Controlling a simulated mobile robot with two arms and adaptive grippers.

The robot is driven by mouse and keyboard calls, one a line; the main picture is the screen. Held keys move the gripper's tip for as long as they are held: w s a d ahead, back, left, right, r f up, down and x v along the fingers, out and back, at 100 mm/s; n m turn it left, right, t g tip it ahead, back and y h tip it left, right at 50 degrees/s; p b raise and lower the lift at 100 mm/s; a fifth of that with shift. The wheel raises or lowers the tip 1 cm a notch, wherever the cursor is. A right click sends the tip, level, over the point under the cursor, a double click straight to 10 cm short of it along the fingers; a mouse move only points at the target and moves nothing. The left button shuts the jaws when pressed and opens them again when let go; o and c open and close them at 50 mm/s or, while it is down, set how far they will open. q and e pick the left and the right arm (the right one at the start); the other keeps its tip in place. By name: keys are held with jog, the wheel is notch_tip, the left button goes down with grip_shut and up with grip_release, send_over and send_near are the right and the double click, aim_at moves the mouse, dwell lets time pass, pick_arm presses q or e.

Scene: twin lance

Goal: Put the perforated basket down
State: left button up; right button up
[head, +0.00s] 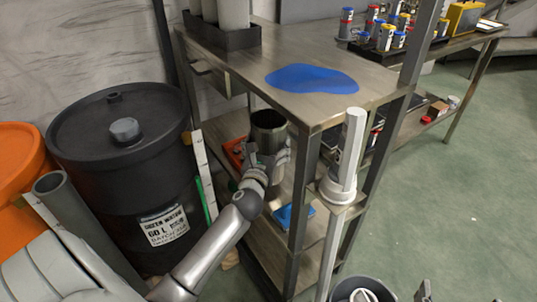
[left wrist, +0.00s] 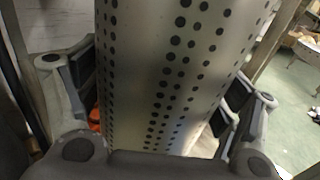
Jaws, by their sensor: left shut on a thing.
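The perforated basket (head: 268,131) is a metal cylinder with an open, dark top, upright or nearly so, at the near left side of the steel table. In the left wrist view the basket (left wrist: 170,75) fills the middle, its wall dotted with rows of dark holes. My left gripper (head: 264,170) is shut on the basket, with one finger on each side of it in the wrist view (left wrist: 165,95). Small dark tips at the bottom right edge may be my right gripper (head: 458,295), mostly cut off.
The steel tabletop (head: 235,55) carries a flat blue patch (head: 310,78) and a dark tray of pale cylinders (head: 222,38). A black drum (head: 125,170) stands left. A pale post (head: 347,150) stands by the table's near corner. Lower shelves hold red and blue items.

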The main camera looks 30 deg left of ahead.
pick_arm(q)
jog(key=f, duration=0.1)
jog(key=f+b, duration=0.2)
jog(key=shift+w+a+f, duration=0.15)
jog(key=shift+w, duration=0.15)
pick_arm(e)
notch_tip(320, 180, up, 12)
jog(key=a+t+y, duration=0.1)
jog(key=t+y, duration=0.1)
jog(key=t, duration=0.5)
jog(key=shift+a+y, duration=0.3)
jog(key=shift+a, duration=0.05)
pick_arm(q)
jog(key=shift+b, duration=0.3)
pick_arm(e)
jog(key=shift+s, duration=0.1)
pick_arm(q)
jog(key=shift+f, duration=0.15)
jog(key=o, duration=1)
pick_arm(e)
jog(key=shift+r, duration=0.1)
